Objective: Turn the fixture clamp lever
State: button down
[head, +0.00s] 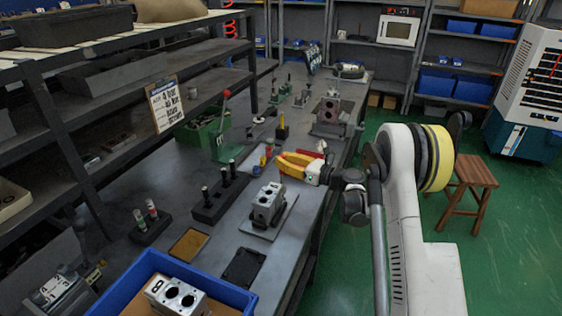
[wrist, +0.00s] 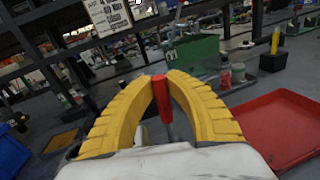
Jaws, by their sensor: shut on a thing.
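The clamp lever has a red handle (wrist: 160,90) on a grey shaft, in the middle of the wrist view. My gripper (wrist: 163,84) has yellow ribbed fingers, one on each side of the red handle, closed on it. The handle's lower end and the shaft run down between the fingers toward the pale gripper body. In the head view my gripper (head: 284,163) is over the bench, just behind a grey valve block (head: 268,200) on a flat plate. The lever cannot be made out clearly there, and the clamp's base is hidden.
A red tray (wrist: 285,120) lies right of my gripper in the wrist view. A green machine with a red-knobbed lever (head: 227,93) stands further back. A black block with upright pins (head: 220,195) and a blue bin (head: 150,265) stand nearer. Shelving (head: 50,110) rises along the left.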

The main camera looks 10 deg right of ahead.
jog(key=shift+w+d+f+m, duration=0.15)
jog(key=shift+w+d+m, duration=0.35)
jog(key=shift+w+m, duration=0.15)
jog(key=w+d+f+m+b, duration=0.1)
jog(key=w+f+m, duration=0.1)
jog(key=w+d+f+m+g+b, duration=0.1)
jog(key=d+m, duration=0.1)
jog(key=m, duration=0.1)
jog(key=w+d+f+m+g+b, duration=0.1)
jog(key=w+f+m, duration=0.1)
jog(key=m, duration=0.1)
jog(key=shift+w+d+f+m, duration=0.15)
jog(key=shift+w+f+m, duration=0.1)
jog(key=shift+w+f, duration=0.1)
jog(key=shift+w+d+f+m+g+b, duration=0.15)
jog(key=shift+w+f+m+g, duration=0.1)
jog(key=shift+f+m, duration=0.25)
jog(key=shift+w+d+f+m+g+b, duration=0.15)
jog(key=shift+f+m+g, duration=0.1)
jog(key=shift+f+m, duration=0.25)
jog(key=shift+s, duration=0.1)
jog(key=c, duration=1.4)
grip_release()
jog(key=v, duration=1.2)
